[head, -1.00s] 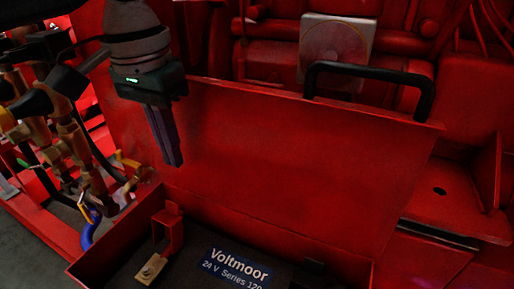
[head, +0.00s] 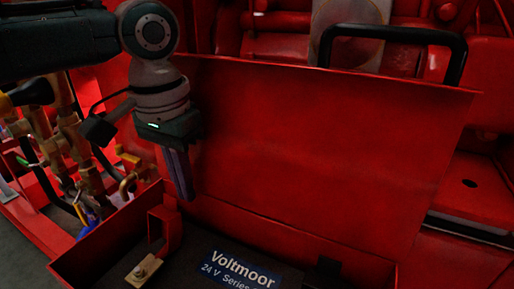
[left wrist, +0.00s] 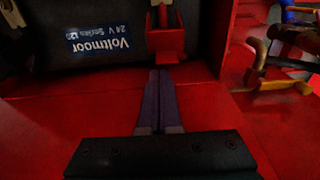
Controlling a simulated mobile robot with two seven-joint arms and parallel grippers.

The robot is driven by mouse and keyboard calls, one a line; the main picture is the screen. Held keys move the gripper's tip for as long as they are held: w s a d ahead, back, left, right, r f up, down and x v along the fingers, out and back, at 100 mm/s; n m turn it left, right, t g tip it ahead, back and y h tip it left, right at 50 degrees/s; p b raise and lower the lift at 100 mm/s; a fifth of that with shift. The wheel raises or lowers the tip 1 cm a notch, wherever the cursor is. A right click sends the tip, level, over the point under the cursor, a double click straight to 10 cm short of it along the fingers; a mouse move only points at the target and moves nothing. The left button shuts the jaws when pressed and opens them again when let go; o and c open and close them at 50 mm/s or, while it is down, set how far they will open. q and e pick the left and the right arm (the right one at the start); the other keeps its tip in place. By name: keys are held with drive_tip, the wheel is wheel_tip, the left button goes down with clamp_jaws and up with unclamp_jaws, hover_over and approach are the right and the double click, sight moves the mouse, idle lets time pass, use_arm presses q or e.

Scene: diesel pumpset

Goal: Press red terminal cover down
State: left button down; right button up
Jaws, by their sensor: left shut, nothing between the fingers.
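The red terminal cover (head: 166,230) stands raised at the left end of the battery in the red box, beside a bare brass terminal (head: 143,270). It also shows in the left wrist view (left wrist: 165,42), just beyond the fingertips. My left gripper (head: 187,198) is shut and empty, with its fingers pointing down just above and right of the cover. In the left wrist view the closed fingers (left wrist: 160,72) point at the cover's lower part; I cannot tell whether they touch it. My right gripper is not in view.
The dark battery top has a blue Voltmoor label (head: 240,270) and a black part (head: 322,272) to its right. Brass fittings and hoses (head: 75,150) crowd the left.

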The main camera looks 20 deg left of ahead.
use_arm(q)
drive_tip(key=shift+w+f, duration=0.1)
drive_tip(key=shift+f, duration=0.6)
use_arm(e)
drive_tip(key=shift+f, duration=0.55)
use_arm(q)
drive_tip(key=shift+r, duration=0.1)
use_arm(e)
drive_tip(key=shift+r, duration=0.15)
